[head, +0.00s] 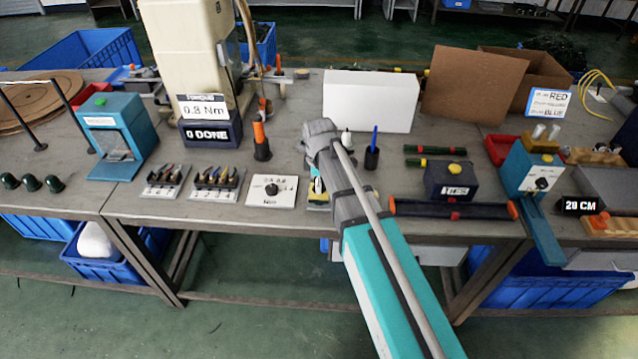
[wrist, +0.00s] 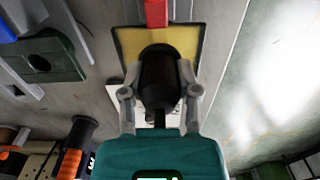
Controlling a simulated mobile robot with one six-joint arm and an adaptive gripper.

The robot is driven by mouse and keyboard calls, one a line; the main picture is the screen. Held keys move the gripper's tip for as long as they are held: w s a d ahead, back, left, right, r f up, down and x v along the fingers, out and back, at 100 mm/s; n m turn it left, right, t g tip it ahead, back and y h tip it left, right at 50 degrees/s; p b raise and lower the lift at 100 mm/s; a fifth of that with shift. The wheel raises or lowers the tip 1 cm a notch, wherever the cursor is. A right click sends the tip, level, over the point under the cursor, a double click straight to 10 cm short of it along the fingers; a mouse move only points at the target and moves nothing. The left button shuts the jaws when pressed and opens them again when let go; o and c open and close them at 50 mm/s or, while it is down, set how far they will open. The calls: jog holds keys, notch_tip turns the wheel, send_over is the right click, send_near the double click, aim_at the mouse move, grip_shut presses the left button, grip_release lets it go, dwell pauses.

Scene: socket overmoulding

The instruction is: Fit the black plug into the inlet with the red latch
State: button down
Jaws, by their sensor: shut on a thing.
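In the wrist view my gripper (wrist: 159,85) is shut on the black plug (wrist: 158,72), with one finger on each side of it. The plug's far end overlaps a yellow plate (wrist: 189,45) behind it. A red part (wrist: 156,12), which looks like the latch, shows at the plate's top edge, just beyond the plug. The inlet opening itself is hidden by the plug, and I cannot tell whether the two touch. In the head view my arm covers the gripper and plug; part of the yellow plate (head: 316,198) shows beside it.
A white dial box (head: 271,191) stands left of my arm at the bench's front. Trays of small parts (head: 217,180) lie farther left. A blue pen in a dark holder (head: 372,158) and a dark box with a yellow knob (head: 449,180) stand to the right. A white box (head: 369,101) is behind.

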jog(key=shift+f+b, duration=0.35)
jog(key=shift+f, duration=0.05)
jog(key=shift+c, duration=1.3)
grip_release()
jog(key=shift+r, duration=0.15)
notch_tip(320, 180, up, 8)
jog(key=p, duration=0.8)
jog(key=shift+r+p, duration=0.25)
jog(key=shift+p, duration=0.15)
jog(key=s+d+m, duration=0.6)
jog(key=d+m, duration=0.2)
jog(key=d, duration=0.1)
jog(key=s+d+m, duration=0.7)
jog(key=d+m, duration=0.2)
jog(key=d, duration=0.1)
jog(key=shift+s+m, duration=0.2)
jog(key=shift+m, duration=0.1)
